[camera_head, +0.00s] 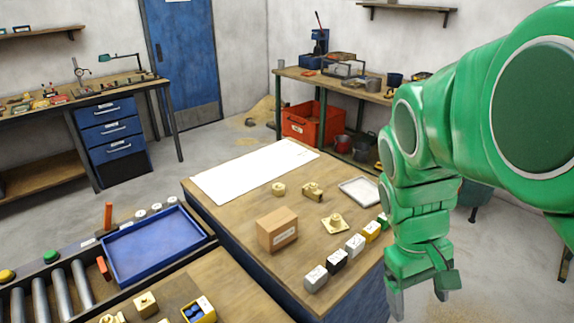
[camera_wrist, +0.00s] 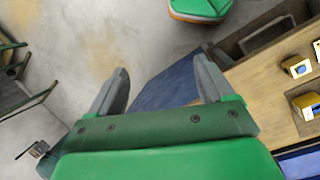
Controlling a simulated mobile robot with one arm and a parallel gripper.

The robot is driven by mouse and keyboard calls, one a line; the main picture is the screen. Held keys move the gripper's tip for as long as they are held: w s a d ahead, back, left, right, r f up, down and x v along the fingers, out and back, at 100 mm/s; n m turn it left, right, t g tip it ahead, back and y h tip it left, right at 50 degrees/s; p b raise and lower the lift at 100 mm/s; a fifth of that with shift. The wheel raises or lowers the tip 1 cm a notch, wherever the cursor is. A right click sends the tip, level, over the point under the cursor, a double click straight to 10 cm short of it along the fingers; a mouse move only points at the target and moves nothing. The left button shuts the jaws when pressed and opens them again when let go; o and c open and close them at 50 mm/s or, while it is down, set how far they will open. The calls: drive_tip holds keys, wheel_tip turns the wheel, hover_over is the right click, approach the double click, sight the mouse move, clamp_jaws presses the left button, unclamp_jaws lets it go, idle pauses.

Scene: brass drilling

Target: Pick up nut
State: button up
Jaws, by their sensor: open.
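Several small brass parts stand on the wooden table (camera_head: 232,215) in the head view. A compact block-like brass piece (camera_head: 278,189) may be the nut, but it is too small to be sure. To its right is a longer brass fitting (camera_head: 312,190), and nearer is a brass part on a square flange (camera_head: 334,222). My gripper (camera_head: 420,296) hangs down past the table's right side, open and empty, well apart from these parts. In the wrist view my gripper (camera_wrist: 160,72) shows two spread fingers with floor and a blue surface beyond; none of those three parts is clearly seen there.
A cardboard box (camera_head: 278,229), a row of small labelled blocks (camera_head: 355,245), a white tray (camera_head: 342,191) and a white sheet (camera_head: 255,170) share the table. A blue tray (camera_head: 153,245) and rollers (camera_head: 58,290) lie at left. Another brass part (camera_head: 146,304) is at the front.

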drive_tip(key=w+d+r+n+t+h, duration=0.15)
drive_tip(key=w+n+h, duration=0.3)
drive_tip(key=w, duration=1.45)
drive_tip(key=w+a+n+h, duration=0.2)
drive_tip(key=w+a+n, duration=0.15)
drive_tip(key=w, duration=0.75)
drive_tip(key=n+t+h, duration=0.2)
drive_tip(key=n+t, duration=0.5)
drive_tip(key=n, duration=0.4)
hover_over(275, 187)
drive_tip(key=s+d, duration=0.2)
drive_tip(key=s, duration=0.3)
wheel_tip(275, 187, down, 15)
drive_tip(key=a+f+n, duration=0.1)
drive_tip(key=a, duration=0.1)
drive_tip(key=w+a+f+t, duration=0.1)
drive_tip(key=a, duration=0.1)
drive_tip(key=a+f+n, duration=0.1)
drive_tip(key=a+f, duration=0.1)
drive_tip(key=shift+w+a+n, duration=0.2)
drive_tip(key=shift+n, duration=0.1)
drive_tip(key=shift+t, duration=0.25)
drive_tip(key=shift+f+x, duration=0.1)
drive_tip(key=shift+x, duration=1.85)
drive_tip(key=shift+f+x, duration=0.15)
drive_tip(key=shift+x, duration=1.75)
drive_tip(key=shift+a, duration=0.1)
drive_tip(key=shift+c, duration=0.3)
